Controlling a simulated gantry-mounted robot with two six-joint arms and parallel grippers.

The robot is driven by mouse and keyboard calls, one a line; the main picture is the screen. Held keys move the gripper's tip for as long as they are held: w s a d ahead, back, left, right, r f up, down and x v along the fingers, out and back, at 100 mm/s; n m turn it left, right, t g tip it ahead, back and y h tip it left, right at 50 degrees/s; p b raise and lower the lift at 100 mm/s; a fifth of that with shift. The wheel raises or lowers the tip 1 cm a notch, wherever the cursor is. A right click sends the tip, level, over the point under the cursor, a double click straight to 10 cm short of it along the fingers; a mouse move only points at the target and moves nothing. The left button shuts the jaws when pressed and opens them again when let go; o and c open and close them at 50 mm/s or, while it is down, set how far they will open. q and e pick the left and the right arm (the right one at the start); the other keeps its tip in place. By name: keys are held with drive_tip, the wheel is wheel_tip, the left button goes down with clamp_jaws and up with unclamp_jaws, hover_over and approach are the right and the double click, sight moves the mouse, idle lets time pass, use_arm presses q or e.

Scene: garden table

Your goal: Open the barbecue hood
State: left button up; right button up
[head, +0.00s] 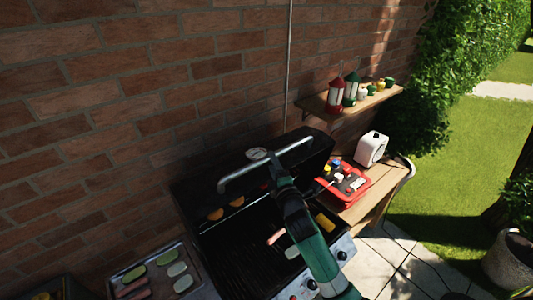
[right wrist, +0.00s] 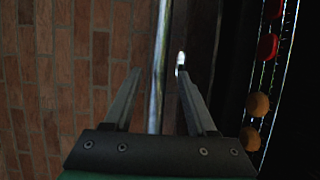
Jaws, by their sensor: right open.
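The black barbecue hood (head: 315,158) is raised near the brick wall, with the grate (head: 236,245) exposed below it. Its metal handle (head: 240,176) runs along the raised edge, and a round gauge (head: 257,154) sits behind it. My right gripper (head: 271,168) is at the middle of the handle, with its arm reaching over the grate. In the right wrist view the open fingers (right wrist: 157,88) have the handle bar (right wrist: 160,45) running between them, with gaps on both sides. My left gripper is not in view.
Food lies on the grate and on a left side tray (head: 200,262). A wall shelf (head: 318,104) carries lanterns and jars. Brick wall stands close behind the hood.

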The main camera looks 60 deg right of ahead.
sight(267, 152)
drive_tip(key=x, duration=0.7)
drive_tip(key=shift+b, duration=0.3)
clamp_jaws()
drive_tip(key=shift+a, duration=0.1)
idle(0.8)
